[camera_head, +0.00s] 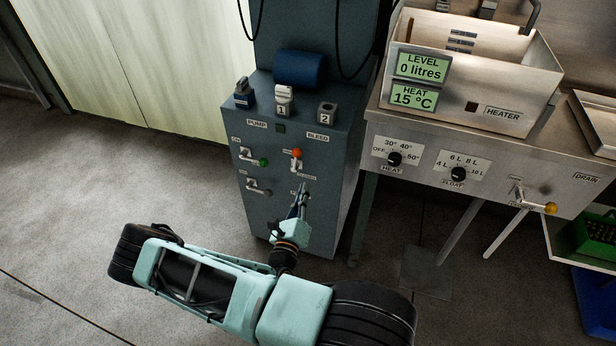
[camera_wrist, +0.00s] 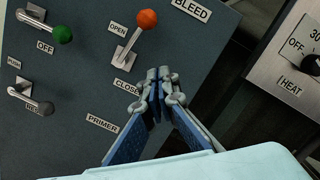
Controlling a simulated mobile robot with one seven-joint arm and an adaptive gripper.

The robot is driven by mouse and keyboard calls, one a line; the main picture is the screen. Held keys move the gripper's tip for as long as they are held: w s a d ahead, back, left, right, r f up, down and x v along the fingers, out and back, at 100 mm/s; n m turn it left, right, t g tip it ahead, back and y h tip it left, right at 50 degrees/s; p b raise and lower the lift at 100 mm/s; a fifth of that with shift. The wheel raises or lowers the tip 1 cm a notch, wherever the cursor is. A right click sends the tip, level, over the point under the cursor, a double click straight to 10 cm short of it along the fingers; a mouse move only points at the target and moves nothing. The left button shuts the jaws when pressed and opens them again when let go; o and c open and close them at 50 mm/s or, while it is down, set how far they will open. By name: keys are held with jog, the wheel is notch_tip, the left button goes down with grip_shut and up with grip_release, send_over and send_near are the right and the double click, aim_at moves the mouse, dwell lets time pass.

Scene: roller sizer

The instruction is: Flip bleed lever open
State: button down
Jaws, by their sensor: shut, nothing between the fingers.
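The bleed lever (camera_head: 296,154) is a metal rod with an orange ball knob on the front of the dark grey cabinet, below the BLEED label (camera_head: 318,136). In the wrist view the orange knob (camera_wrist: 147,19) is at the upper middle, at the upper right end of its rod. The OPEN label (camera_wrist: 117,28) is left of the knob, and a partly covered CLOSE label (camera_wrist: 126,87) is below the lever's base. My gripper (camera_head: 304,187) is shut and empty, below the lever in the head view. In the wrist view its fingertips (camera_wrist: 160,74) are below and right of the lever, apart from it.
A green-knobbed lever (camera_head: 263,162) and a dark-knobbed lever (camera_head: 267,193) are left of the bleed lever. A PRIMER label (camera_wrist: 102,123) is below it. A steel heater bench with a HEAT dial (camera_head: 394,159) stands to the right, across a gap from the cabinet.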

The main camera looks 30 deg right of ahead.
jog(key=shift+v, duration=1.9)
jog(key=shift+r, duration=0.15)
